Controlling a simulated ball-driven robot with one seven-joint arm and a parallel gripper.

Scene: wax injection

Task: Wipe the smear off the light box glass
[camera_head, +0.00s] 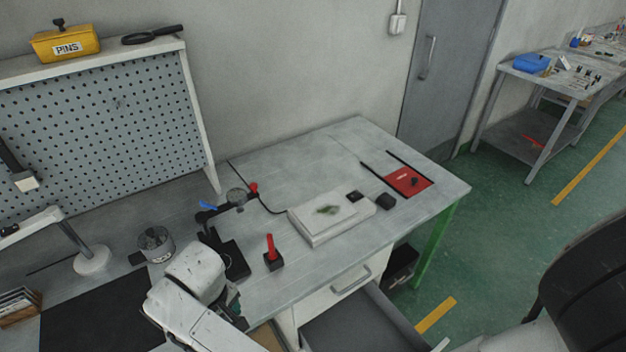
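The light box (312,233) is a flat, pale, low box lying on the grey workbench, right of the middle in the head view. A dark green smear (327,210) lies on its top, on the glass. A small black item (355,196) sits at the box's right end. My white arm (190,295) rises from the bottom edge, left of the light box and apart from it. My gripper's fingers do not show; the arm hides what is behind it.
A red stick in a black holder (273,254) and a black stand with a round disc (236,259) stand left of the light box. A black block (386,202) and red booklet (408,181) lie right. An open drawer (355,325) juts out below.

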